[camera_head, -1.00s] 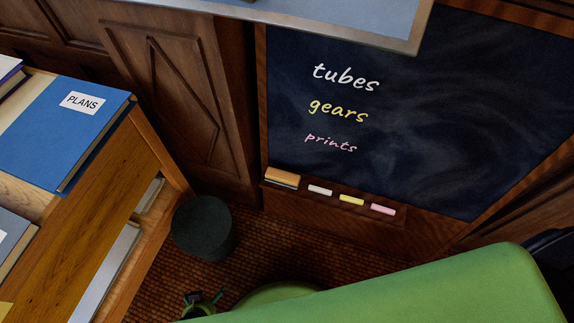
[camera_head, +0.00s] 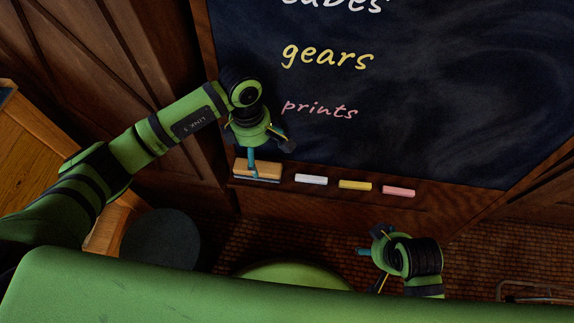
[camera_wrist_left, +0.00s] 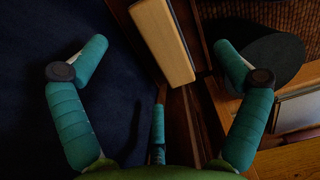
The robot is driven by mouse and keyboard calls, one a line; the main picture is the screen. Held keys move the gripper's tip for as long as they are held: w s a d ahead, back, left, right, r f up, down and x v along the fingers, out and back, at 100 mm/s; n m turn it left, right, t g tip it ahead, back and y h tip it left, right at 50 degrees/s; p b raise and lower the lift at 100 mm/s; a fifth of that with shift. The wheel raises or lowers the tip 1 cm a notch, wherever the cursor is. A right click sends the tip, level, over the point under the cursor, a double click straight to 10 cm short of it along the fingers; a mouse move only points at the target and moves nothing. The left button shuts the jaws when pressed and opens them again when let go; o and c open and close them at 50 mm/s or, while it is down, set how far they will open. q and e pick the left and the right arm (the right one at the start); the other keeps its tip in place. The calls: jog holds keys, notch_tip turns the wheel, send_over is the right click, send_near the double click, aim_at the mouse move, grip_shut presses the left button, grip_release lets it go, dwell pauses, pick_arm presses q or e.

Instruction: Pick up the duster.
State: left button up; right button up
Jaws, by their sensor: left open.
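The duster (camera_head: 268,171), a block with a tan wooden back and a dark underside, lies at the left end of the chalk ledge. My left gripper (camera_head: 262,157) is open and empty just above it, one teal finger overlapping the duster in the head view. In the left wrist view the duster (camera_wrist_left: 162,40) appears ahead, between the spread fingers (camera_wrist_left: 163,58); no grip on it shows. Whether a finger touches it I cannot tell. My right gripper (camera_head: 370,259) is at the lower right, away from the ledge, its fingers spread and empty.
White (camera_head: 311,179), yellow (camera_head: 355,185) and pink (camera_head: 398,191) chalks lie on the ledge to the right of the duster. The blackboard (camera_head: 450,90) rises behind. A dark round bin (camera_head: 160,240) stands on the floor below left, beside a wooden cabinet.

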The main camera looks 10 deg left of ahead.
aim_at(256, 162)
pick_arm(q)
jog(key=shift+w+a+f+m+y, duration=0.1)
jog(key=shift+w+a+m+y, duration=0.2)
jog(key=shift+w+a+y, duration=0.15)
jog(key=shift+a+f, duration=0.1)
jog(key=shift+f, duration=0.2)
jog(key=f, duration=0.1)
jog(key=f+b, duration=0.1)
jog(key=f, duration=0.3)
jog(key=shift+s+a+f+b, duration=0.15)
jog(key=shift+s+f+b, duration=0.05)
jog(key=shift+s+b, duration=0.1)
jog(key=shift+w+f, duration=0.1)
jog(key=shift+f, duration=0.2)
pick_arm(e)
jog(key=shift+t, duration=0.4)
notch_tip(256, 162, up, 5)
jog(key=shift+s+d+r, duration=0.1)
